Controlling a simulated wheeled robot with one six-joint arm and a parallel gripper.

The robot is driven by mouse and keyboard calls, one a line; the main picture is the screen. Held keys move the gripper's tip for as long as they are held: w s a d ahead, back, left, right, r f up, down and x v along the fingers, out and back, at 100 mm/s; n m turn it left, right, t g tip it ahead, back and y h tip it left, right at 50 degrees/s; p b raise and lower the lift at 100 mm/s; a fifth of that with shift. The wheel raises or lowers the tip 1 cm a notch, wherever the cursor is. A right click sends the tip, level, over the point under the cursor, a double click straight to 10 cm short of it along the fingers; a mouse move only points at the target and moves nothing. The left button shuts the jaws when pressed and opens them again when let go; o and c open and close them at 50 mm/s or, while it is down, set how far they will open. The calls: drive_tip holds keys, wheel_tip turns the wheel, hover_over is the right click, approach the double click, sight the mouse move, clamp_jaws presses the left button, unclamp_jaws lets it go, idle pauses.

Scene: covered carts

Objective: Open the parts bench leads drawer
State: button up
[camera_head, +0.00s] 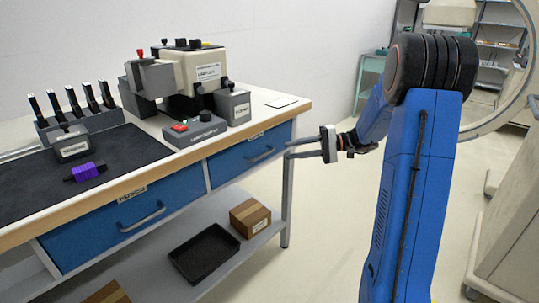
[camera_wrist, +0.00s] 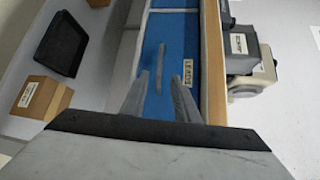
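The leads drawer is the blue right-hand drawer (camera_head: 235,163) under the bench top, and it looks closed. Its grey bar handle (camera_head: 262,155) is on its front. In the wrist view the blue drawer front (camera_wrist: 157,106) shows with the handle (camera_wrist: 161,68) and a label (camera_wrist: 187,75) that seems to read LEADS. My gripper (camera_head: 288,149) is open and empty, to the right of the handle and apart from it. In the wrist view my gripper's fingertips (camera_wrist: 159,76) lie to either side of the line of the handle, which is farther off.
A second blue drawer (camera_head: 125,221) with a handle is to the left. The bench top (camera_head: 290,108) overhangs the drawers and holds devices. Below, a shelf carries a black tray (camera_head: 204,254) and a cardboard box (camera_head: 250,217). A bench leg (camera_head: 286,205) stands near my gripper.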

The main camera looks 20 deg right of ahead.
sight(266, 154)
drive_tip(key=x, duration=0.9)
drive_tip(key=shift+a, duration=0.1)
clamp_jaws()
